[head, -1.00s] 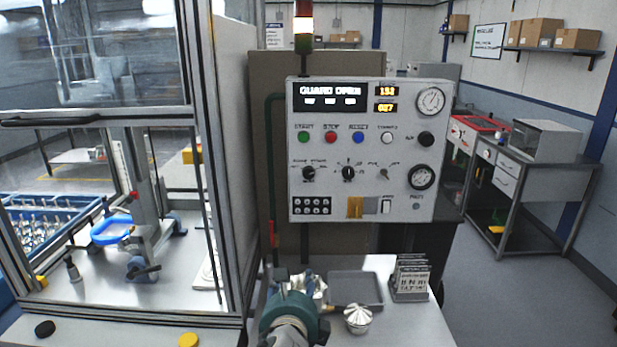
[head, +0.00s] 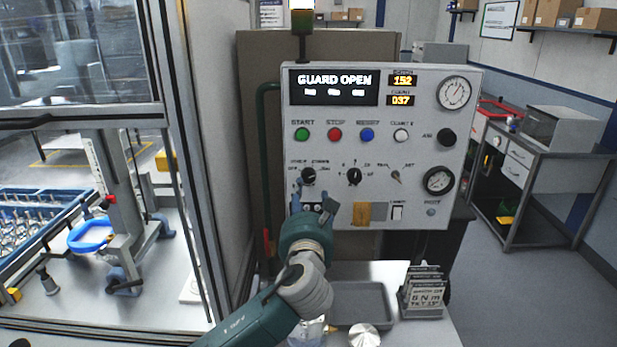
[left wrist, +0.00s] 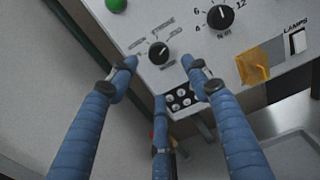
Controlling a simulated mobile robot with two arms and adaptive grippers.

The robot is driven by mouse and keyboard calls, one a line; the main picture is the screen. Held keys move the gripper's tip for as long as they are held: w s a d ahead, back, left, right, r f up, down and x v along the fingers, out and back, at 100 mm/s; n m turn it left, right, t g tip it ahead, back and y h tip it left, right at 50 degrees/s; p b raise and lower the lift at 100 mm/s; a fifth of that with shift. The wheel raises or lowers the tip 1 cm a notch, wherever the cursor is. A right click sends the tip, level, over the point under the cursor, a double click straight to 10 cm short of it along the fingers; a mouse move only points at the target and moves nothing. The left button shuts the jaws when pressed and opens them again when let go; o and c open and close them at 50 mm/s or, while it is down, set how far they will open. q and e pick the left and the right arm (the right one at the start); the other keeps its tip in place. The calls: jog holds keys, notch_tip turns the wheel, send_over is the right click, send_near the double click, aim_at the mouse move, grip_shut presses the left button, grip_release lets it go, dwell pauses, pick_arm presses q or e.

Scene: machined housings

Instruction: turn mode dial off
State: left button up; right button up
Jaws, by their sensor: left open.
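The mode dial (head: 308,176) is a black knob at the lower left of the grey control panel (head: 380,205). In the left wrist view the dial (left wrist: 158,52) has a white pointer line and printed position labels around it. My left gripper (head: 312,200) is open just below and in front of the dial in the head view. In the left wrist view its blue fingers (left wrist: 160,75) are spread, with the dial lying between and beyond the upper two tips. Nothing is between the fingers, and I cannot tell whether any tip touches the panel. My right gripper is not in view.
A numbered black selector (head: 354,177) and a smaller switch (head: 395,177) sit right of the dial. A green button (head: 302,134) is above it. A tan tag (head: 362,213) hangs below. A grey tray (head: 362,303) and a card stand (head: 424,292) are on the bench.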

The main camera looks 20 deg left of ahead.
aim_at(309, 180)
pick_arm(q)
jog(key=x, duration=0.1)
jog(key=p+x, duration=0.1)
jog(key=x, duration=0.2)
jog(key=shift+w+a+r+p, duration=0.15)
jog(key=shift+w+r+p, duration=0.15)
jog(key=shift+w, duration=0.1)
jog(key=x, duration=0.2)
jog(key=shift+w+f, duration=0.25)
jog(key=shift+f, duration=0.05)
jog(key=shift+w+a+p, duration=0.15)
jog(key=shift+w+p, duration=0.2)
jog(key=shift+w, duration=0.15)
jog(key=shift+c, duration=1.1)
jog(key=c, duration=0.9)
jog(key=shift+f, duration=0.1)
jog(key=shift+c, duration=0.2)
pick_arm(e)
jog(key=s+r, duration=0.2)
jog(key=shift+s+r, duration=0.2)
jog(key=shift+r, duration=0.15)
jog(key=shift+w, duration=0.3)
